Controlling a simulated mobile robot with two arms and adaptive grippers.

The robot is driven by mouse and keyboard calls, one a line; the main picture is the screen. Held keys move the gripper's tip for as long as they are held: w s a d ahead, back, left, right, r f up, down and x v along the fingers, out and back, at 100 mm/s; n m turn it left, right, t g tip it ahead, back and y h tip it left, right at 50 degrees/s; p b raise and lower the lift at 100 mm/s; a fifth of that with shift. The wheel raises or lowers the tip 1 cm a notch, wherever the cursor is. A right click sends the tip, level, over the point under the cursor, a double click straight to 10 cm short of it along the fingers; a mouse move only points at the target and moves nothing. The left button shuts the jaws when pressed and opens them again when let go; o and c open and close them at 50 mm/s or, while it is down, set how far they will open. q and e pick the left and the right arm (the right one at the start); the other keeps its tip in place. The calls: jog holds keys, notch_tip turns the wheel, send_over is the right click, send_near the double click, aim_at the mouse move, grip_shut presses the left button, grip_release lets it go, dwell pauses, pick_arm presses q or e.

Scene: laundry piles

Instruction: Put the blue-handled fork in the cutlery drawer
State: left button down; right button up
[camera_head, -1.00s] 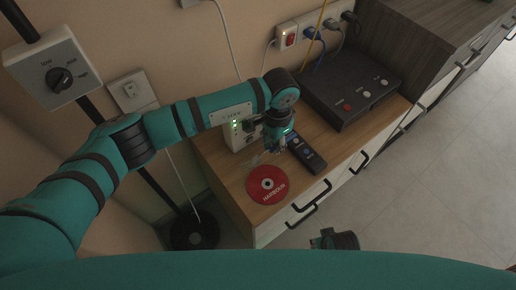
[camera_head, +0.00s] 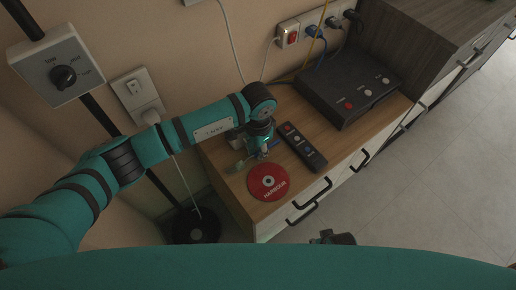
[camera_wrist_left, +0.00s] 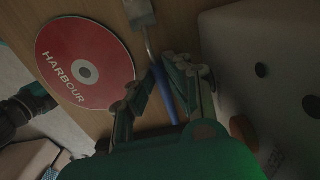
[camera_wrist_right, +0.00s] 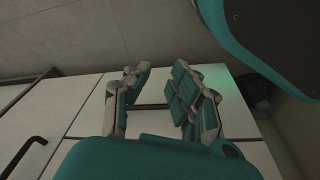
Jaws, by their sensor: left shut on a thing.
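The blue-handled fork lies between the fingers of my left gripper (camera_wrist_left: 165,92), which is shut on its blue handle (camera_wrist_left: 165,98). The fork's metal head (camera_wrist_left: 138,12) points away from the palm, close to a red disc. In the head view my left gripper (camera_head: 262,152) is low over the wooden cabinet top; the fork is hard to make out there. The white drawer fronts (camera_head: 332,184) have black handles and look shut; I cannot tell which is the cutlery drawer. My right gripper (camera_wrist_right: 162,95) is open and empty, in front of white cabinet fronts.
The red "HARBOUR" disc (camera_head: 268,182) lies near the cabinet's front corner. A dark remote (camera_head: 303,148) lies beside my left gripper. A black box with buttons (camera_head: 350,85) stands further right. A socket strip with cables (camera_head: 312,22) is on the wall behind.

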pick_arm(q)
jog(key=c, duration=1.6)
grip_release()
